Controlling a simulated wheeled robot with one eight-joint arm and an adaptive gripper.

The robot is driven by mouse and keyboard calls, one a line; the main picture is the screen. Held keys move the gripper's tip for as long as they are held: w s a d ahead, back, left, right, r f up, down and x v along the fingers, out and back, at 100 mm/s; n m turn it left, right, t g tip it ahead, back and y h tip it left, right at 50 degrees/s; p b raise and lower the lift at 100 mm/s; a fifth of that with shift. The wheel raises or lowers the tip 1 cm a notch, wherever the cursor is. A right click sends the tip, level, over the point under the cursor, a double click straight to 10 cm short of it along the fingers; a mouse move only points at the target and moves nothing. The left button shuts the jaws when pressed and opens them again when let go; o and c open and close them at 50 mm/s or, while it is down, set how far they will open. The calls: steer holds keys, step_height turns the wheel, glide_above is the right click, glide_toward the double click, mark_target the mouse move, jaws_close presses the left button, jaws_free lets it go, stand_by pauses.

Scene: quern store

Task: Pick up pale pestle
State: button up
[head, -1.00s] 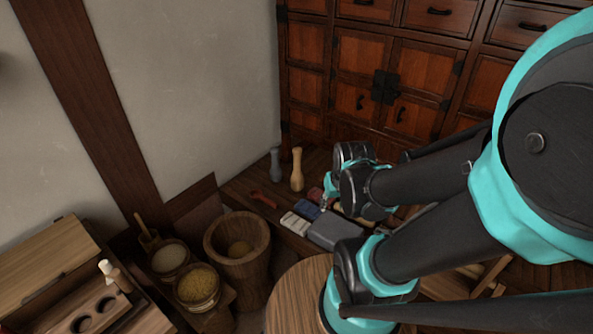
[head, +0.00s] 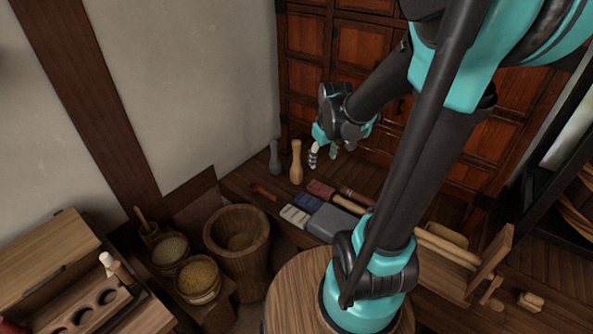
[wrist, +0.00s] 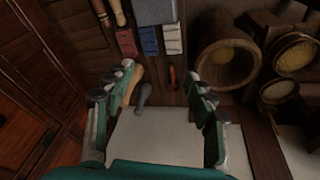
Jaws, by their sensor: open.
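The pale pestle (head: 296,163), light tan wood with a rounded head, stands upright on the low shelf near the wall. A dark grey pestle (head: 275,158) stands just left of it. My gripper (head: 323,154) is open and empty, to the right of the pale pestle and apart from it, with its fingers pointing down. In the wrist view the pale pestle (wrist: 133,84) shows beside the left finger, partly hidden by it, and the grey pestle (wrist: 143,96) shows between the fingers.
A red-handled tool (head: 264,191), a blue block (head: 307,203), a grey block (head: 334,224) and brushes lie in front of the pestles. A wooden mortar (head: 222,240) and grain baskets stand left. The wooden cabinet (head: 304,75) rises behind.

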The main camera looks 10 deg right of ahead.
steer(key=w+n, duration=0.4)
steer(key=w, duration=0.6)
steer(key=n+g, duration=0.3)
steer(key=n, duration=0.8)
glide_above(297, 156)
steer(key=w, duration=0.1)
step_height(297, 156, down, 11)
steer(key=shift+w+a+f, duration=0.1)
steer(key=shift+w+f, duration=0.05)
steer(key=shift+w+f+n, duration=0.15)
steer(key=shift+f+n, duration=0.15)
steer(key=shift+f, duration=0.35)
step_height(297, 156, down, 11)
steer(key=shift+f, duration=0.15)
steer(key=shift+w+f, duration=0.15)
steer(key=shift+f, duration=2.45)
steer(key=shift+c, duration=0.6)
jaws_close()
